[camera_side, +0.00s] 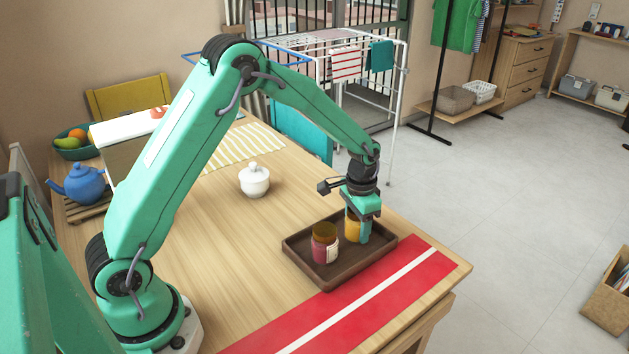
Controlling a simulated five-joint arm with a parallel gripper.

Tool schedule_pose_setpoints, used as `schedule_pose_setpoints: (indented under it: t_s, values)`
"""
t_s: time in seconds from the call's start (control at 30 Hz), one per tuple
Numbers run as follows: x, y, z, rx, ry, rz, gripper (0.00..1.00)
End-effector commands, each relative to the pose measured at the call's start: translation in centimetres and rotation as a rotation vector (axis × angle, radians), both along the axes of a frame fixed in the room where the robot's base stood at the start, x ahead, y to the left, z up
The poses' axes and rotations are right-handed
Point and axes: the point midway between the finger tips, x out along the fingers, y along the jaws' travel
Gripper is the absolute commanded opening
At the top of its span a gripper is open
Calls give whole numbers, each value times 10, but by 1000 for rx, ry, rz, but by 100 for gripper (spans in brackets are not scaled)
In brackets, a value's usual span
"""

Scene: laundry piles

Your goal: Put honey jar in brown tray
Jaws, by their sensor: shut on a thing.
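The honey jar (352,228), amber-yellow, is upright between the fingers of my gripper (361,229). My gripper points down and is shut on it, and its fingers hide part of the jar. The jar is over the right back part of the brown tray (334,284); I cannot tell whether its base touches the tray floor. A dark red jar (322,252) with an amber-brown top and a pale label stands in the tray, just left of and in front of the honey jar.
A red runner with a white stripe (374,300) lies along the front right table edge. A white lidded pot (254,181) stands behind the tray to the left. A blue teapot (84,184) and a fruit bowl (72,141) are far left. Bare wood lies left of the tray.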

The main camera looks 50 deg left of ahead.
Motion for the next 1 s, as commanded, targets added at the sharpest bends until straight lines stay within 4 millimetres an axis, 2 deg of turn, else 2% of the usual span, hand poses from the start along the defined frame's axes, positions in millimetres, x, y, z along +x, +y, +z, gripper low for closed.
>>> schedule_pose_setpoints:
  t_s: [0.53,0.57,0.63,1.0]
  values:
    - [0,0,-9,0,-2,0,20]
    - [0,0,-9,0,-1,0,60]
    - [0,0,-9,0,-1,0,74]
    - [0,0,-8,0,-1,0,76]
